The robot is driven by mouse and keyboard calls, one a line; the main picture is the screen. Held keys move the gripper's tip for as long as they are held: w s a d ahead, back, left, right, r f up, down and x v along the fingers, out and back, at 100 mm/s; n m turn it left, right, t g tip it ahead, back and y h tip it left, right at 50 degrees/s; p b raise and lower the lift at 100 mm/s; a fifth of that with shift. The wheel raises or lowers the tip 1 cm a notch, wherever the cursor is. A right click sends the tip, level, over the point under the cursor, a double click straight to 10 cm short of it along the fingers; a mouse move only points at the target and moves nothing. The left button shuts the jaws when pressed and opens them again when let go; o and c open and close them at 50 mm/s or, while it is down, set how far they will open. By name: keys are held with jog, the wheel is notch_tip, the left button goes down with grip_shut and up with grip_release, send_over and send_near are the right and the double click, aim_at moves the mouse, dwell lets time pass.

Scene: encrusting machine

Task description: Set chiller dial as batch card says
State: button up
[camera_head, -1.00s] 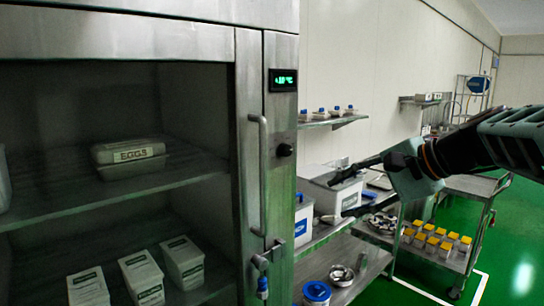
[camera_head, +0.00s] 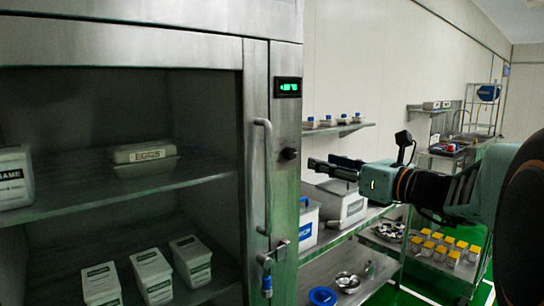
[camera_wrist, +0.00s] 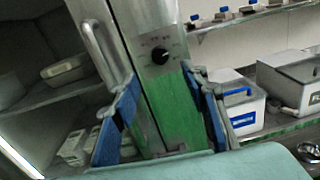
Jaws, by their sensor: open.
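The chiller (camera_head: 258,150) is a tall steel cabinet with a dark interior at the left. Its dial (camera_head: 289,153) is a small black knob on the right-hand panel, under a green lit display (camera_head: 288,87) too blurred to read. My gripper (camera_head: 330,169) is a little right of the dial, pointing left, apart from it. In the wrist view the dial (camera_wrist: 160,55) shows beyond and between my open, empty fingers (camera_wrist: 165,115), with small illegible marks above it. I cannot pick out a batch card.
A vertical door handle (camera_head: 264,178) stands left of the dial, with a latch (camera_head: 280,246) below. White bins (camera_head: 343,205) sit on a steel shelf just under my gripper. A wall shelf (camera_head: 338,129) with small containers is behind. A cart with yellow-capped jars (camera_head: 444,244) stands right.

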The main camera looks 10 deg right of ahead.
aim_at(293, 154)
jog(key=p+x, duration=0.1)
jog(key=x, duration=0.9)
jog(key=shift+w+a, duration=0.2)
grip_shut()
